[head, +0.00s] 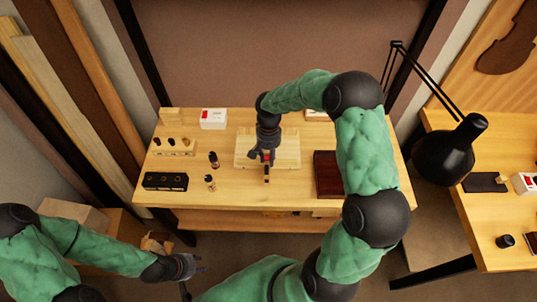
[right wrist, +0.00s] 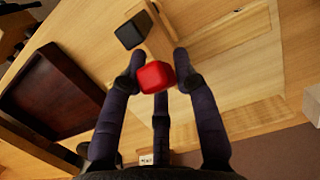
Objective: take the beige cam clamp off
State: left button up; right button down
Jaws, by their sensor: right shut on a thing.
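My right gripper (head: 264,157) is over the front part of the pale wooden board (head: 286,150) on the bench. In the right wrist view its fingers (right wrist: 155,68) are shut around a red block (right wrist: 157,77). A beige wooden bar (right wrist: 160,36) and a black block (right wrist: 132,31) show just beyond the red block; together they look like the beige cam clamp. I cannot tell whether the clamp still touches the board. My left gripper (head: 190,266) is low at the left, in front of the bench, and looks open and empty.
A dark red-brown box (head: 328,174) stands right of the board. Small dark bottles (head: 213,160), a black holder (head: 165,181), a wooden rack (head: 174,147) and a white-and-red box (head: 213,118) stand to the left. A black lamp (head: 447,152) hangs beyond the bench's right edge.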

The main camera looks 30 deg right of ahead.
jog(key=shift+w+d+r+g+y+p, duration=0.1)
jog(key=shift+w+r+g+y+p, duration=0.1)
jog(key=shift+g+y+p, duration=0.4)
jog(key=shift+w+d+g+p, duration=0.1)
jog(key=shift+w+g+p, duration=0.05)
jog(key=shift+g+p, duration=0.5)
jog(key=shift+w+d+g+y, duration=0.15)
jog(key=shift+w+g+y, duration=0.1)
jog(key=shift+g+y, duration=0.55)
jog(key=shift+w+d+g+y, duration=0.15)
jog(key=shift+g+y, duration=0.15)
jog(key=shift+g, duration=0.35)
jog(key=c, duration=0.9)
grip_release()
jog(key=shift+r, duration=0.1)
jog(key=shift+w+r, duration=0.1)
jog(key=shift+w, duration=0.05)
